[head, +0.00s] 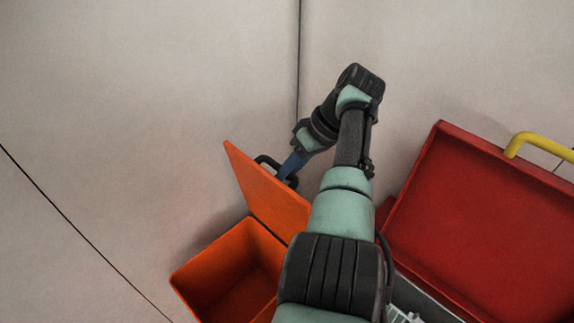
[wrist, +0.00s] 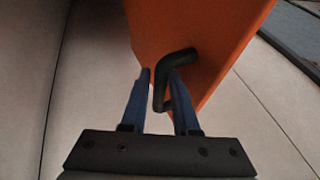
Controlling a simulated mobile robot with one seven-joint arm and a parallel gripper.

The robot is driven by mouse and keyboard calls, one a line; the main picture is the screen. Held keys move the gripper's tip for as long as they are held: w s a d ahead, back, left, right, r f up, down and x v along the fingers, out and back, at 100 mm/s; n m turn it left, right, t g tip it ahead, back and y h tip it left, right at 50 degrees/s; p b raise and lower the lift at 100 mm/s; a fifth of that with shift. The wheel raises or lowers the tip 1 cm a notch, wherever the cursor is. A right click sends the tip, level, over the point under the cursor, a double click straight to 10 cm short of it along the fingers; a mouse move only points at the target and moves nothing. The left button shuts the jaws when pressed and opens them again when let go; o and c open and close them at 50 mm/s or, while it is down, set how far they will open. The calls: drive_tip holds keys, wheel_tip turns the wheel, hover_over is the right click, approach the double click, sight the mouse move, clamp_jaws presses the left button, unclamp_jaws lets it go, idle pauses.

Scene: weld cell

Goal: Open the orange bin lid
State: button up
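The orange bin (head: 221,268) stands low in the head view, and its inside shows. Its orange lid (head: 262,188) is swung up and stands steeply tilted above the bin. A black handle (head: 268,161) sticks out from the lid's outer face. In the wrist view the lid (wrist: 200,40) fills the top middle and the handle (wrist: 178,60) hangs down from it. My gripper (wrist: 160,75) has its blue fingers apart on either side of the handle bar. A gap shows between the left finger and the bar; contact at the right finger is unclear. My arm hides the bin's right side.
A red box (head: 480,210) with a yellow handle (head: 535,142) on its raised lid stands open to the right, close to my arm. The pale floor (head: 120,110) is clear at the left and behind the lid.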

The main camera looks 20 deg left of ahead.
drive_tip(key=shift+o, duration=1.1)
drive_tip(key=shift+w, duration=0.15)
drive_tip(key=shift+o, duration=0.2)
drive_tip(key=shift+a+r, duration=0.1)
drive_tip(key=shift+r, duration=0.2)
drive_tip(key=shift+w+r, duration=0.1)
drive_tip(key=v, duration=1.2)
drive_tip(key=shift+d+r+b, duration=0.25)
drive_tip(key=shift+d+b, duration=0.1)
